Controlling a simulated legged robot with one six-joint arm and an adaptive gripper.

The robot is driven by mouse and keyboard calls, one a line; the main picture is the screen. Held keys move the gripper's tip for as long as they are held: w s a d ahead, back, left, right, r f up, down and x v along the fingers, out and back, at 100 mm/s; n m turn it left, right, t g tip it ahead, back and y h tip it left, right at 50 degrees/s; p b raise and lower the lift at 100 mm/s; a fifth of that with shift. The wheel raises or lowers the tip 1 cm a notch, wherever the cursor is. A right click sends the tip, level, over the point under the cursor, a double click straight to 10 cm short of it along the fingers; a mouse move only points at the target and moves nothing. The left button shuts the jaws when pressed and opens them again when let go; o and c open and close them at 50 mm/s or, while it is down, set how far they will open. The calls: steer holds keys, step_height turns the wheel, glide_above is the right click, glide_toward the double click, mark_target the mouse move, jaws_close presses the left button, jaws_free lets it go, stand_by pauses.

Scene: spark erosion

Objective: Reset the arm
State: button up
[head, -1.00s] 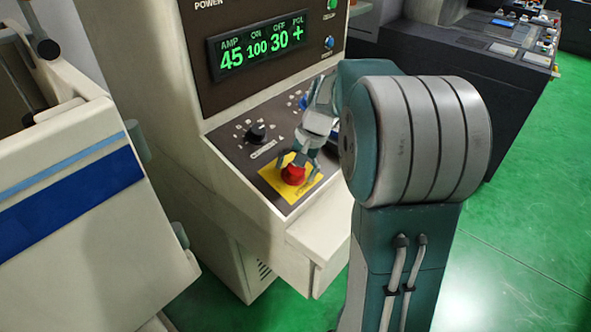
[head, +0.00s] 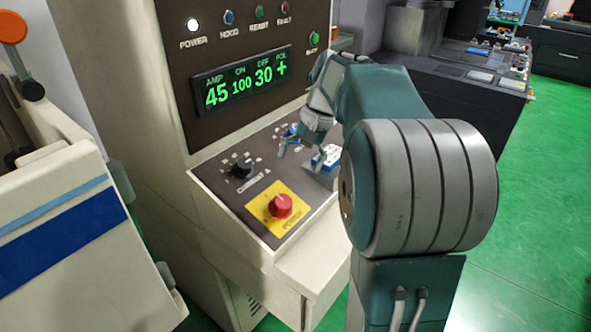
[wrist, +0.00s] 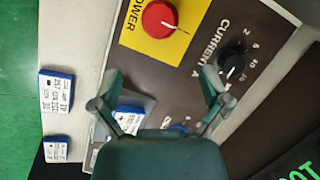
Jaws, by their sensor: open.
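My gripper (head: 295,155) is open and empty above the sloped control panel (head: 225,188). It hangs up and to the right of the red knob (head: 280,206) on its yellow plate, clear of it. In the wrist view my gripper's two fingers (wrist: 162,76) are spread apart. The red knob (wrist: 159,18) lies beyond them at the top, its plate lettered POWER. The black current knob (wrist: 233,66) is just right of the right finger. My arm's upper parts hide the right end of the panel in the head view.
The display (head: 240,82) reads 45, 100, 30 and +, with a white lamp (head: 193,25) lit above POWER. A blue-and-white block (head: 325,158) sits near my gripper. A cream cabinet with a blue stripe (head: 65,235) stands at left. Green floor (head: 545,200) is open at right.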

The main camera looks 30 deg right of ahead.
stand_by(0.4)
steer(key=s+a+r+n+t+h, duration=0.1)
steer(key=s+a+n+h, duration=0.15)
steer(key=s+a, duration=0.65)
steer(key=s+a+f+n+t+h, duration=0.1)
steer(key=s+a+f+n+t, duration=0.2)
steer(key=s+a+f+n, duration=0.2)
steer(key=shift+s+a+n+t, duration=0.35)
steer(key=shift+s+a, duration=1.05)
steer(key=shift+s, duration=0.8)
